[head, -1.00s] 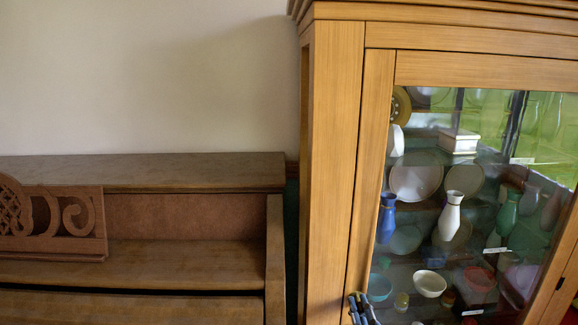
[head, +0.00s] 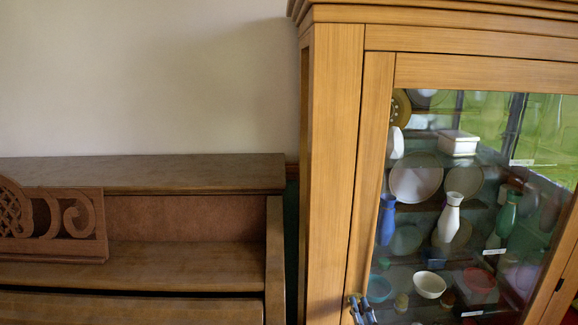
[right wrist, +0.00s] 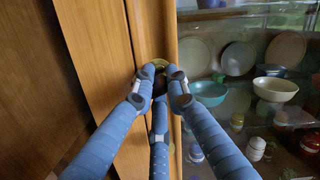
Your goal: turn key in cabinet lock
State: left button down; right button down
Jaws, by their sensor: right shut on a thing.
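The wooden cabinet (head: 333,150) with a glass door (head: 465,215) stands at the right in the head view. A small brass piece, the key or its lock (right wrist: 157,64), shows at the door's left stile in the right wrist view. My right gripper (right wrist: 159,84) has blue fingers closed together just in front of this brass piece, shut on the key. The fingers hide most of the key, so its angle cannot be told. In the head view, my right gripper (head: 360,306) shows at the bottom edge by the door stile. My left gripper is in neither view.
Behind the glass are several plates, bowls and vases, including a white vase (head: 451,216) and a blue vase (head: 387,218). An upright piano (head: 140,172) with a carved music stand (head: 60,222) stands left of the cabinet, close to its side.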

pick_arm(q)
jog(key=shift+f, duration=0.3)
pick_arm(e)
jog(key=shift+a+f+m, duration=0.2)
jog(key=shift+a+m, duration=0.1)
jog(key=shift+m, duration=0.1)
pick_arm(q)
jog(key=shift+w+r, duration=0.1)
pick_arm(e)
jog(key=shift+m, duration=0.9)
jog(key=shift+r+m, duration=0.1)
jog(key=shift+m, duration=0.6)
jog(key=c, duration=2.1)
grip_release()
jog(key=o, duration=0.4)
jog(key=shift+a, duration=0.1)
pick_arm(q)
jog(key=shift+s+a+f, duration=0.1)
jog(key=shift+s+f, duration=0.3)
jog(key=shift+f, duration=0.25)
pick_arm(e)
jog(key=shift+o, duration=0.2)
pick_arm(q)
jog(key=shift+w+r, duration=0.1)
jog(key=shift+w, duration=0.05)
pick_arm(e)
jog(key=shift+d, duration=0.2)
